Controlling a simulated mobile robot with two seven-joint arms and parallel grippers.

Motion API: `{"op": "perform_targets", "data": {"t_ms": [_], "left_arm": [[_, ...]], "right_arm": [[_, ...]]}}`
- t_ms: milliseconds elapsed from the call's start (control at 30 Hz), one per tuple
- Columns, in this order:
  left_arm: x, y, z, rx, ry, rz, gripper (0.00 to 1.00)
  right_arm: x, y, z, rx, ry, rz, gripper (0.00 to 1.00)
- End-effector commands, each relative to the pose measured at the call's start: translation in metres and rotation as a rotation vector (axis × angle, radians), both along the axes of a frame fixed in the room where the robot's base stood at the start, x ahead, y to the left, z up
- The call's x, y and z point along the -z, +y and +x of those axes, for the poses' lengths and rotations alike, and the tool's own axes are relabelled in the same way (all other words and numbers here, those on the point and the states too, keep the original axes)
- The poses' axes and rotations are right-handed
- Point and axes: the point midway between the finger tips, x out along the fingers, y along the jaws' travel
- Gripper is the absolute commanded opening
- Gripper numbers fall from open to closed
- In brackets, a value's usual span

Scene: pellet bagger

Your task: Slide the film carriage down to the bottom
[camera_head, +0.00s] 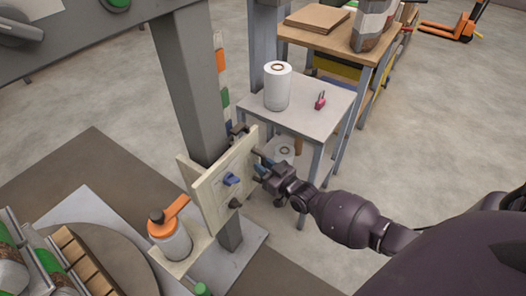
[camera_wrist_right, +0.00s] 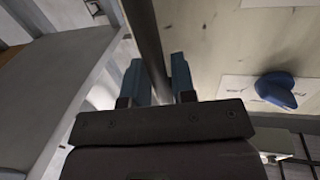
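A cream board (camera_head: 222,190) with a blue knob (camera_head: 231,179) and a dark knob stands against the grey post (camera_head: 196,85). No part is clearly recognisable as the film carriage; I cannot tell whether this board belongs to it. My right gripper (camera_head: 262,163) is at the board's right edge. In the right wrist view its two blue fingers (camera_wrist_right: 158,82) stand apart, with a dark bar (camera_wrist_right: 143,35) running between them. I cannot tell whether they press on it. The blue knob also shows in the right wrist view (camera_wrist_right: 276,91). My left gripper is not in view.
A wooden bench (camera_head: 318,38) is behind. The floor at right is clear.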

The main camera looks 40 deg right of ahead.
Motion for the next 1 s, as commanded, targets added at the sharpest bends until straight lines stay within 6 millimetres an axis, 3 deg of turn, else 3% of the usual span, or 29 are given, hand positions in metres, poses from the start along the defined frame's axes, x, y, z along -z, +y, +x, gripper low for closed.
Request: {"op": "perform_targets", "data": {"t_ms": [33, 100, 467, 667, 1000], "left_arm": [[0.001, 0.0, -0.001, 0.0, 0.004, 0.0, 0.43], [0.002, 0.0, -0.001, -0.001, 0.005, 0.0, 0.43], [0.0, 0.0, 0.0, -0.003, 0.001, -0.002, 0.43], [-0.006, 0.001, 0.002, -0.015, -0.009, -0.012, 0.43], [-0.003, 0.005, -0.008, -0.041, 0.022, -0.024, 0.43]], "right_arm": [[0.002, 0.0, -0.001, 0.0, 0.002, 0.001, 0.32], [0.001, 0.0, 0.0, 0.0, 0.0, 0.001, 0.41], [-0.003, -0.001, -0.003, 0.0, -0.006, 0.001, 0.41], [-0.005, -0.004, -0.026, 0.0, -0.008, 0.0, 0.41], [-0.005, -0.012, -0.083, 0.0, -0.008, 0.0, 0.41]]}}
